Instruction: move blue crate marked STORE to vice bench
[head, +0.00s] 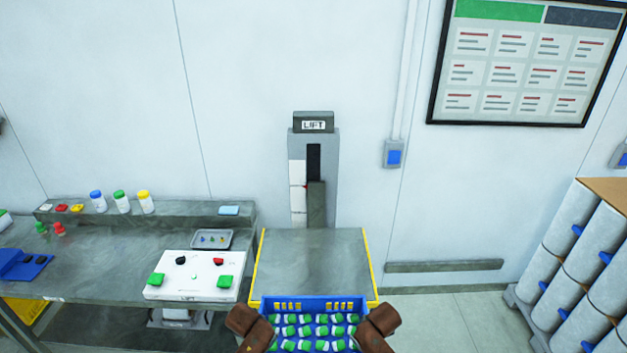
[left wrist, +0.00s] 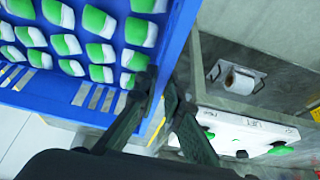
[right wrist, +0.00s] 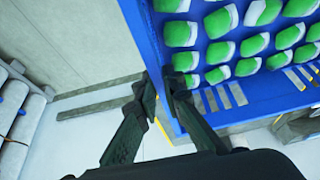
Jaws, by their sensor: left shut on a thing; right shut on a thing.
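The blue crate (head: 290,303) is at the bottom centre of the head view, in front of the lift's grey platform, filled with rows of green-and-white pieces. I cannot read a STORE mark on it. My left gripper (head: 264,328) is shut on the crate's left wall, and the left wrist view shows its fingers (left wrist: 165,95) on either side of the rim. My right gripper (head: 364,328) is shut on the right wall, as its fingers (right wrist: 165,92) show. The crate looks level. I see no vice on any bench in view.
The lift (head: 313,170) stands against the wall, its yellow-edged platform (head: 312,262) bare. A grey workbench (head: 110,240) at left holds bottles, a small tray (head: 212,239) and a white board (head: 195,285). Floor between lift and cylinders is clear.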

